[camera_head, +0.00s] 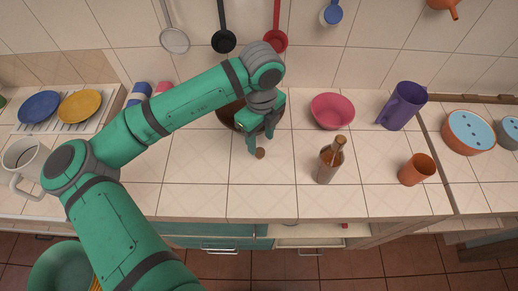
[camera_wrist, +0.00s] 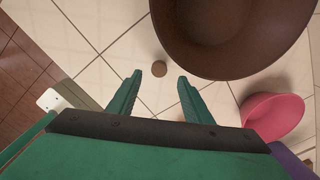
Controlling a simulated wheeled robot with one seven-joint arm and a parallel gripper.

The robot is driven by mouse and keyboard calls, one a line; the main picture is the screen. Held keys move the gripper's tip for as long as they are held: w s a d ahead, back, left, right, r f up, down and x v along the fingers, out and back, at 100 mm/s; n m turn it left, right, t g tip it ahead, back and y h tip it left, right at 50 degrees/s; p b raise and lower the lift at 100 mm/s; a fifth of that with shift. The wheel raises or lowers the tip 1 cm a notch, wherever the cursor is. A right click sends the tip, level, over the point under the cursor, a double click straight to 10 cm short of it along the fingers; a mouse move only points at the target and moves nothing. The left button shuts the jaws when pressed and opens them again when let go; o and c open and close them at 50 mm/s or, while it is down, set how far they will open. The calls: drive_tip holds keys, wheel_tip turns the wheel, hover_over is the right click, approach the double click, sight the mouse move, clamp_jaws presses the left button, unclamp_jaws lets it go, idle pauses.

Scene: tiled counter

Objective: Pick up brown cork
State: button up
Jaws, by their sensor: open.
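The brown cork (camera_head: 260,153) is a small round piece on the tiled counter (camera_head: 200,185), just in front of a brown bowl. In the wrist view the cork (camera_wrist: 160,69) lies ahead of my fingertips, between their lines and nearer the left finger. My gripper (camera_head: 261,145) points down close to the cork, and it shows in the wrist view too (camera_wrist: 172,78). Its two green fingers are apart with nothing between them. I see no contact with the cork.
The brown bowl (camera_wrist: 235,40) stands right beside the cork. A pink bowl (camera_head: 332,110), a brown bottle (camera_head: 329,162), an orange cup (camera_head: 416,169) and a purple pitcher (camera_head: 401,106) stand to the right. The counter's front strip is clear left of the bottle.

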sight(260, 150)
drive_tip(key=shift+s+d+f, duration=0.1)
drive_tip(key=shift+s+f, duration=0.05)
drive_tip(key=shift+f, duration=0.4)
drive_tip(key=shift+s+d+f, duration=0.1)
drive_tip(key=shift+f, duration=0.4)
drive_tip(key=shift+w+a+f, duration=0.1)
drive_tip(key=shift+a+f, duration=0.05)
drive_tip(key=shift+f, duration=1.1)
drive_tip(key=shift+w+a+f, duration=0.1)
drive_tip(key=shift+a+f, duration=0.05)
drive_tip(key=shift+f, duration=1.1)
drive_tip(key=shift+w, duration=0.15)
drive_tip(key=c, duration=1.1)
